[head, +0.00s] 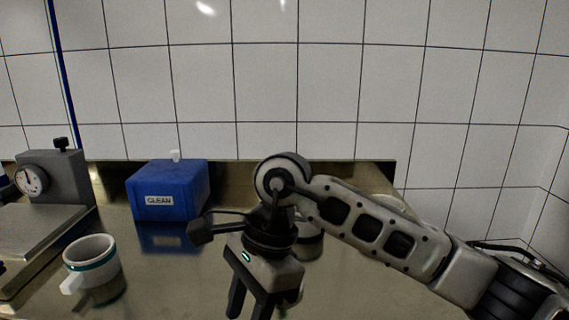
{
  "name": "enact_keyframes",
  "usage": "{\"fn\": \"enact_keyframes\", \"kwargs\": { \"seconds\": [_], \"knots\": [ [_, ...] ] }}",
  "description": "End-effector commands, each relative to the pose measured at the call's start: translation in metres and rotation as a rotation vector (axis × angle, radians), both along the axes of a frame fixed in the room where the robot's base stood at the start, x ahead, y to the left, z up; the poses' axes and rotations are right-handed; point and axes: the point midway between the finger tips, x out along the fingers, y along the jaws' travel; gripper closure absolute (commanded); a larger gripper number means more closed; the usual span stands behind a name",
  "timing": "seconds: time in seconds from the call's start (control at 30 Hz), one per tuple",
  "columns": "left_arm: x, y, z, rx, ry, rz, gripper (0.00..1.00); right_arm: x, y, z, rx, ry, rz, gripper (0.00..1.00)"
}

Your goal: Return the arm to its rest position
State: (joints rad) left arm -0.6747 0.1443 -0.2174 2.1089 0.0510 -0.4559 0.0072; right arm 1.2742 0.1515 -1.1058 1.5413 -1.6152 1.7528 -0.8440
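My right arm reaches in from the right, and its gripper (250,304) points down at the bottom centre of the head view, over the steel worktop (180,285). Its two dark fingers stand apart with no object visible between them; their tips run to the picture's lower edge. My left gripper is not in view.
A white cup with a teal band (92,262) stands at the lower left. A tiled wall (330,85) closes the back.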

Motion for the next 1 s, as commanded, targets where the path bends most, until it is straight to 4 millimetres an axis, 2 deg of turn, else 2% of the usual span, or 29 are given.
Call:
{"fn": "enact_keyframes", "kwargs": {
  "seconds": [0.13,0.27,0.4,0.47,0.57,0.67,0.77,0.83,0.87,0.93,1.0],
  "knots": [
    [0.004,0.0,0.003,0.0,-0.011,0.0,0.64,-0.033,0.03,-0.006,0.2,0.186,-0.04,0.59],
    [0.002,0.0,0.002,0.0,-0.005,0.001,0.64,-0.061,0.056,0.002,0.4,0.397,-0.115,0.59],
    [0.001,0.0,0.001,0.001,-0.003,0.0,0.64,-0.085,0.078,0.029,0.674,0.744,-0.273,0.59],
    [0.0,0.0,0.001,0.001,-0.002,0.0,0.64,-0.085,0.081,0.047,0.809,0.949,-0.382,0.59],
    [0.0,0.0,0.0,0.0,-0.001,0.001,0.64,-0.066,0.069,0.072,1.017,1.322,-0.608,0.59],
    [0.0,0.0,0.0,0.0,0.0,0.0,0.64,-0.03,0.038,0.073,1.181,1.705,-0.866,0.59],
    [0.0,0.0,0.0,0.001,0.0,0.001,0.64,0.006,-0.007,0.043,1.296,2.093,-1.152,0.59],
    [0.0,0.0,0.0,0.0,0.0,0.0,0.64,0.024,-0.041,0.005,1.346,2.357,-1.362,0.59],
    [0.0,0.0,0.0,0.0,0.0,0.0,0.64,0.028,-0.055,-0.013,-1.34,-2.429,1.428,0.59],
    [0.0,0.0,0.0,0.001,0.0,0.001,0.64,0.029,-0.085,-0.057,-1.138,-2.228,1.362,0.59],
    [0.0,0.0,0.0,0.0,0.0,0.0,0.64,0.02,-0.113,-0.102,-0.96,-2.037,1.291,0.59]
  ]
}}
